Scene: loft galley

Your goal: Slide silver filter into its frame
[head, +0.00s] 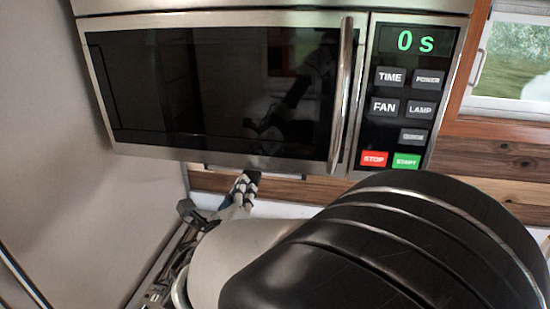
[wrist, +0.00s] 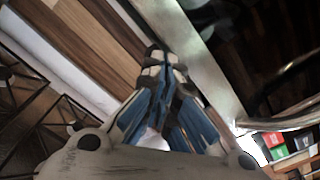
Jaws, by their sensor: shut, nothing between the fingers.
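My gripper (head: 248,183) is just under the lower front edge of the microwave (head: 225,90), left of its middle. In the wrist view my gripper (wrist: 163,62) has its blue-padded fingers together, with nothing held between them. Its fingertips are close to the silver lower edge of the microwave (wrist: 205,60); I cannot tell whether they touch it. I cannot make out the silver filter or its frame for sure. The microwave's underside is hidden in the head view, and a thin pale strip shows below its edge.
The microwave door has a vertical handle (head: 342,95), with a button panel (head: 405,100) reading "0 s" to its right. A pale wall (head: 110,215) stands close on the left. Wood planks (head: 325,190) line the back wall, and a window (head: 515,60) is at the right.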

